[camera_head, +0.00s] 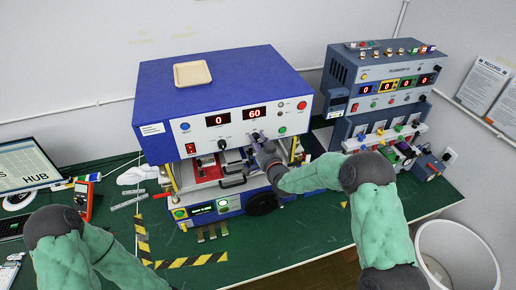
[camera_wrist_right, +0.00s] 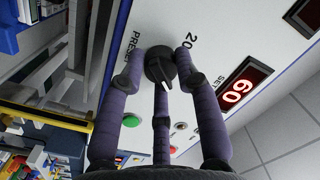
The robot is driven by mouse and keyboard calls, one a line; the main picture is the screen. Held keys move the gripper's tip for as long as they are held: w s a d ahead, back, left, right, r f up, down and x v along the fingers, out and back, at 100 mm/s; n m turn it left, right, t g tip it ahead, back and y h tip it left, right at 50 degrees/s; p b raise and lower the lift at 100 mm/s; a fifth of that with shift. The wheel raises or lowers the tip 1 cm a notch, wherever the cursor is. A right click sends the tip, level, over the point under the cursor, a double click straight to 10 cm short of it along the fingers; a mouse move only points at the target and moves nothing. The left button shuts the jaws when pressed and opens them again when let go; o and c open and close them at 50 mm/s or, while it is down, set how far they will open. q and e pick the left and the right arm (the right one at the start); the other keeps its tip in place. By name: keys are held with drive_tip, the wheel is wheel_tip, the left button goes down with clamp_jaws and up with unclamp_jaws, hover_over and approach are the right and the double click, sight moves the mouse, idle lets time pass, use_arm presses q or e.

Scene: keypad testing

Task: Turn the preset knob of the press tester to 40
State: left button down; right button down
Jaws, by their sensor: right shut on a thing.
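The blue press tester (camera_head: 225,75) stands on the green bench, with red displays reading 0 and 60 on its white front panel. The wrist view shows the 60 display (camera_wrist_right: 240,86) beside the word SET. The black preset knob (camera_wrist_right: 159,66) is on that panel, near the printed PRESET and 20; its white mark points toward the bottom of the wrist view. My right gripper (camera_wrist_right: 163,76) has its purple fingers closed around the knob. In the head view my right gripper (camera_head: 257,137) is at the panel and hides the knob. My left gripper is out of view; only its arm shows.
A second blue instrument (camera_head: 385,80) with several displays stands to the right. A beige tray (camera_head: 192,74) lies on top of the tester. A red multimeter (camera_head: 84,200) and a monitor (camera_head: 28,165) are at the left. A white bin (camera_head: 458,250) stands at the lower right.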

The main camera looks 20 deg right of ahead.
drive_tip(key=shift+s+a+f+n+g+h+b, duration=0.1)
drive_tip(key=shift+f+n+h+b, duration=0.1)
drive_tip(key=shift+n+b, duration=1.45)
drive_tip(key=shift+w+a+f+n+g+h+b, duration=0.15)
drive_tip(key=shift+n+b, duration=1)
drive_tip(key=shift+b, duration=1.05)
drive_tip(key=shift+s+d+f+n+g+h+b, duration=0.1)
drive_tip(key=shift+s+f+n+b, duration=0.1)
drive_tip(key=shift+n+b, duration=1.45)
drive_tip(key=shift+b, duration=0.3)
drive_tip(key=c, duration=0.9)
unclamp_jaws()
drive_tip(key=shift+r, duration=0.35)
drive_tip(key=s+d, duration=0.1)
drive_tip(key=s, duration=1)
drive_tip(key=shift+s+r, duration=0.35)
drive_tip(key=shift+r, duration=0.05)
